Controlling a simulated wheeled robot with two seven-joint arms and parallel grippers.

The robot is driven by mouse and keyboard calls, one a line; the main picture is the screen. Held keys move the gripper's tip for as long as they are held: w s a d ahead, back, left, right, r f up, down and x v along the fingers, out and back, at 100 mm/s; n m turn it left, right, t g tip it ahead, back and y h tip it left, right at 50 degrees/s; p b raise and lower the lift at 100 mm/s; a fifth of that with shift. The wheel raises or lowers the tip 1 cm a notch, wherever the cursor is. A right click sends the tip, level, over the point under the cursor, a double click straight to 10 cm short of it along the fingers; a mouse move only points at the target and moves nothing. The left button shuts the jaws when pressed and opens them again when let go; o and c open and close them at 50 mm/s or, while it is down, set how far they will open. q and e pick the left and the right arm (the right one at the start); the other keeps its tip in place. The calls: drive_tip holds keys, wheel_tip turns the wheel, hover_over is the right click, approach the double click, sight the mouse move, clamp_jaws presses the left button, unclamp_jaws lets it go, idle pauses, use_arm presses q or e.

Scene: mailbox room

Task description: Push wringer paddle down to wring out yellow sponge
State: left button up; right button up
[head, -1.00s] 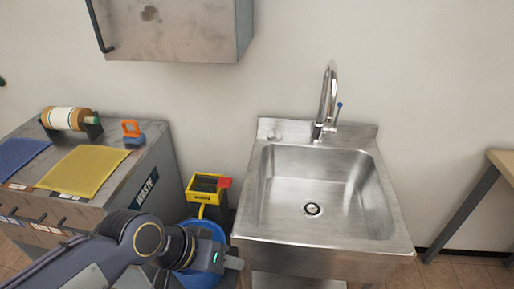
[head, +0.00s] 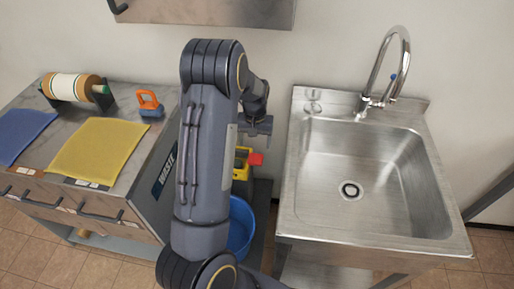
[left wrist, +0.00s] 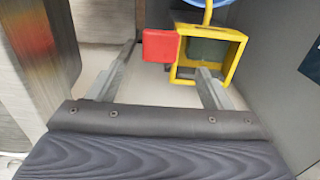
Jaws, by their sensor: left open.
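The wringer is a yellow frame (head: 240,163) over a blue bucket (head: 240,222), partly hidden behind my left arm in the head view. Its red paddle (head: 256,159) sticks out to the right. In the left wrist view, the red paddle (left wrist: 160,46) appears between my open fingers, and the yellow frame (left wrist: 222,72) lies behind the right finger. My left gripper (head: 262,125) is open and empty, above the wringer. Contact cannot be told. I cannot make out a yellow sponge in the wringer; its inside looks dark. My right gripper is not in view.
A steel sink (head: 365,185) with a tap stands right of the wringer. A grey waste cabinet (head: 150,205) stands to the left, bearing a yellow cloth (head: 100,150), a blue cloth (head: 22,135), a roll (head: 75,87) and an orange-handled item (head: 148,101). A grey wall box hangs above.

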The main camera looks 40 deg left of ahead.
sight(255, 158)
use_arm(q)
wheel_tip(255, 158, down, 8)
drive_tip(key=shift+w+f, duration=0.1)
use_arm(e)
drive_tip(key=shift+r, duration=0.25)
